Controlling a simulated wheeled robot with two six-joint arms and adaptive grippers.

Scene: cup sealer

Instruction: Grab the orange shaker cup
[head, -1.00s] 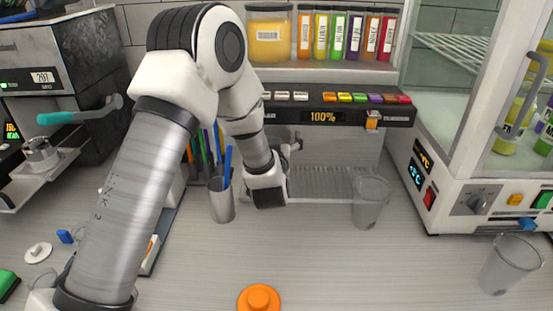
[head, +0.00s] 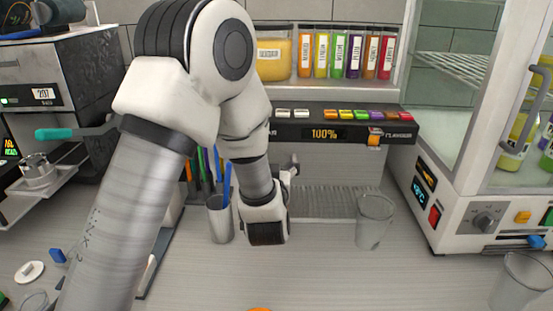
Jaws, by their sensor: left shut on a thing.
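The orange piece (head: 259,309) is cut off by the bottom edge of the head view, so only a thin strip of its top shows. I cannot tell from this strip whether it is the shaker cup's top or a loose lid. My left gripper (head: 267,232) hangs above the middle of the counter, behind and above the orange piece in the picture. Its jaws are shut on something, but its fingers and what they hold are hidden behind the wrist. My right gripper is out of view.
A metal cup of pens (head: 220,222) stands just left of my left wrist. A clear cup (head: 375,221) stands to the right, another clear cup (head: 520,282) at the lower right. A dispenser (head: 340,135) backs the counter. The counter (head: 330,280) is bare front centre.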

